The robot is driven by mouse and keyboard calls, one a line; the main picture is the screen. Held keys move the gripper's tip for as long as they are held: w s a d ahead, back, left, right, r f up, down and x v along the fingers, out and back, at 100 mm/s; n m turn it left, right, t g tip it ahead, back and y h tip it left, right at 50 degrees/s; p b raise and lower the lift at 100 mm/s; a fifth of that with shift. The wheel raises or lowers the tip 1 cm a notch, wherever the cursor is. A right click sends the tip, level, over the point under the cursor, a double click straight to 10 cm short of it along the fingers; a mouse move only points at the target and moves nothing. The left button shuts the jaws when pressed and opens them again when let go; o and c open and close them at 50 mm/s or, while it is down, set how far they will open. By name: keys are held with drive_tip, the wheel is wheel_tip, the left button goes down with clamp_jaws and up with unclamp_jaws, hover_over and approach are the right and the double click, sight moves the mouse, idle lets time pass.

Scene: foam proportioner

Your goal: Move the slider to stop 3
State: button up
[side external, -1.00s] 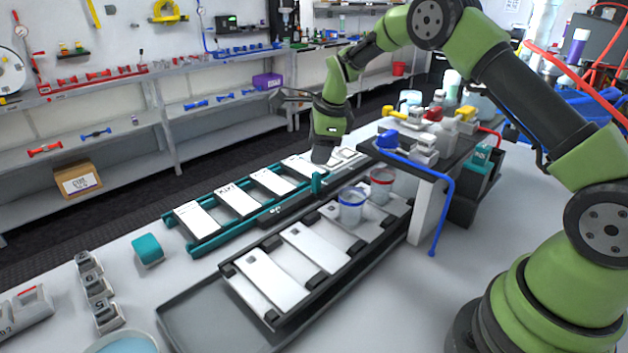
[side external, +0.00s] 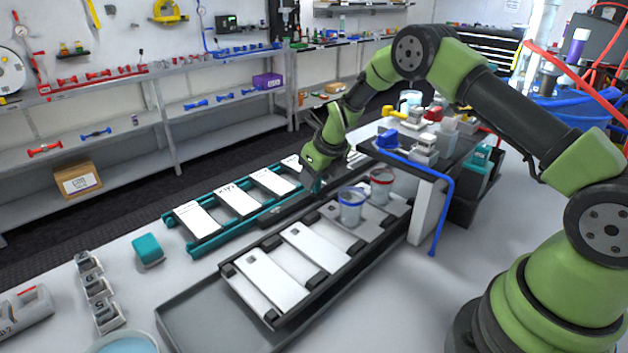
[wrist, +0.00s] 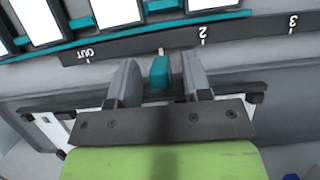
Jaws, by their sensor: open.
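The slider's teal knob (wrist: 160,73) stands in front of a dark scale rail (wrist: 125,46) in the wrist view. The rail carries the marks OUT, 2 and 3 (wrist: 292,24). The knob is between OUT and 2, by a tick whose label I cannot read. My gripper (wrist: 160,62) is open, with one finger on each side of the knob. In the side view, my gripper (side external: 314,178) is low over the rail, and the knob is mostly hidden there.
A teal rack with white cards (side external: 238,199) lies behind the rail. In front is a dark rack with white plates (side external: 272,281) and two cups, blue-rimmed (side external: 351,208) and red-rimmed (side external: 382,185). A raised dark shelf (side external: 440,168) with a blue pipe stands to the right.

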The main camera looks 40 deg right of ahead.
drive_tip(key=shift+x, duration=1.05)
clamp_jaws()
drive_tip(key=d, duration=1)
unclamp_jaws()
